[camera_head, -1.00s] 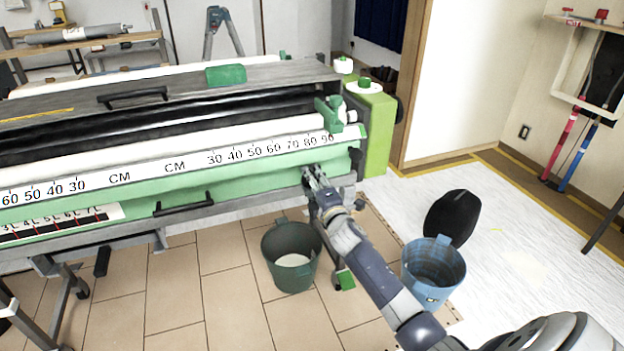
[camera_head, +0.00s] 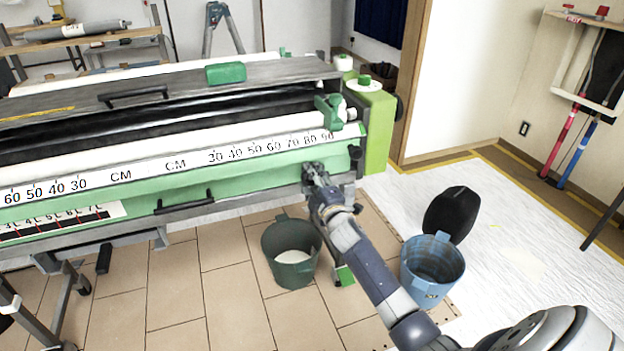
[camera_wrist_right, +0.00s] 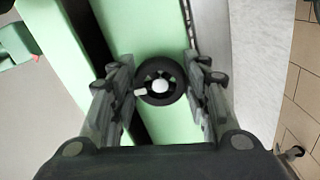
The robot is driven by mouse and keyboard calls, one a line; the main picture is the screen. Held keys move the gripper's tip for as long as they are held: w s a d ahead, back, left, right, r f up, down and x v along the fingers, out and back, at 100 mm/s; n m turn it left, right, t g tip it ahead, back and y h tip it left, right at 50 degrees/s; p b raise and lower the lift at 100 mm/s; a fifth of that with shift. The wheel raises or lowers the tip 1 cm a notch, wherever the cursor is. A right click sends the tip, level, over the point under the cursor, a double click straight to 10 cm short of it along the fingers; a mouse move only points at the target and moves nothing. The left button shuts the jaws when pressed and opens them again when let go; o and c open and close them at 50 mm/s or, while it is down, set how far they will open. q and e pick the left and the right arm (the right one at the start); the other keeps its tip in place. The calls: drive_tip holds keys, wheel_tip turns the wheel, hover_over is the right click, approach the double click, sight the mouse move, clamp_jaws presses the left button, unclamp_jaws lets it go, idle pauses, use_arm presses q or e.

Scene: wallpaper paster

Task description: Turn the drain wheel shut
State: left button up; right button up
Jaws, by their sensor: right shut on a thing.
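The drain wheel (camera_wrist_right: 160,82) is a small black ring with a pale hub and a light handle piece at its left. In the right wrist view it sits between the two fingers of my right gripper (camera_wrist_right: 161,88), which is shut on it at its sides. In the head view my right gripper (camera_head: 313,172) is at the front right end of the green wallpaper paster (camera_head: 250,176), just below its number scale. The gripper and arm hide the wheel there. My left gripper is not in view.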

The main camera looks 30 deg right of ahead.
drive_tip(key=o, duration=1.1)
drive_tip(key=shift+d, duration=0.1)
drive_tip(key=v, duration=1.2)
drive_tip(key=shift+r, duration=0.1)
